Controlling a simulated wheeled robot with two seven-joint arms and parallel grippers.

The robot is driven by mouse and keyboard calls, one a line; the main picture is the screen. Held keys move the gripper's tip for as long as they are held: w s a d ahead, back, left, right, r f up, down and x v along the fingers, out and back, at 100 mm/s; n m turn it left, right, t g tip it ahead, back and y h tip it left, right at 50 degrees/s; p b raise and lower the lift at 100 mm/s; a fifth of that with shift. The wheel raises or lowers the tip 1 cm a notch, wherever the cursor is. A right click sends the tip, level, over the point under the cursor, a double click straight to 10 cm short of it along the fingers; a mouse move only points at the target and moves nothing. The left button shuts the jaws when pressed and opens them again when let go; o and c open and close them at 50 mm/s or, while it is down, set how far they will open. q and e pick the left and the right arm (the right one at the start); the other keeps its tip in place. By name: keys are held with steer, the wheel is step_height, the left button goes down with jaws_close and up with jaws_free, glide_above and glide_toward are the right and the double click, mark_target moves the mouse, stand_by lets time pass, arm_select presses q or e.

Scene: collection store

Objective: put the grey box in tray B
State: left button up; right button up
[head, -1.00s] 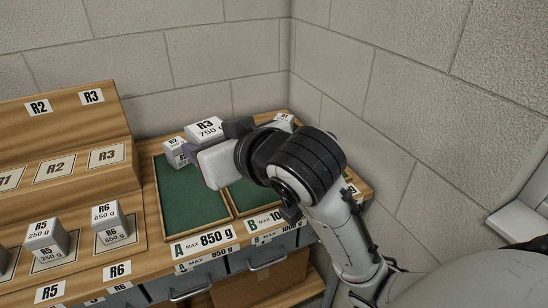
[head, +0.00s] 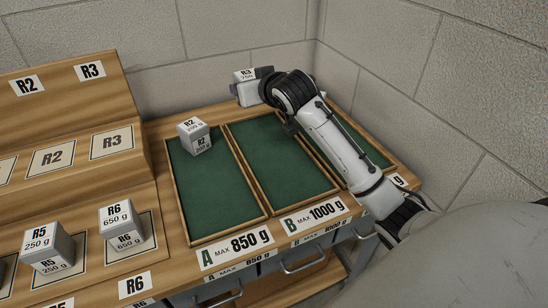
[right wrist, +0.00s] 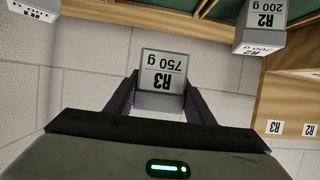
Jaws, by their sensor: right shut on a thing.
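Several grey-white boxes are in view. My right gripper (right wrist: 160,92) is shut on the box marked R3 750 g (right wrist: 162,68). In the head view this box (head: 252,74) shows at the back, above or behind the far edge of tray B, partly covered by my gripper (head: 250,92). Its exact height over the table is hard to tell. Tray B (head: 275,165), marked max 1000 g, has a green floor and looks empty where my arm does not cover it. My left gripper is not in view.
Tray A (head: 212,205), max 850 g, holds a box marked R2 200 g (head: 196,137) at its back. Another tray (head: 372,150) lies to the right, partly behind my arm. Boxes R5 (head: 48,247) and R6 (head: 121,226) stand on the stepped rack at left. Walls close the back and right.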

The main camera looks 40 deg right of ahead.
steer(key=d, duration=0.1)
steer(key=d+f, duration=0.1)
steer(key=w, duration=0.1)
steer(key=shift+d+f, duration=0.25)
steer(key=shift+d, duration=0.15)
step_height(320, 180, down, 4)
steer(key=shift+r, duration=0.1)
steer(key=shift+m, duration=0.3)
steer(key=shift+f, duration=2.8)
steer(key=shift+f+b, duration=0.15)
steer(key=shift+b, duration=0.15)
steer(key=o, duration=1.4)
steer(key=shift+f, duration=0.1)
steer(key=shift+r, duration=0.2)
steer(key=v, duration=1.2)
steer(key=shift+a, duration=0.15)
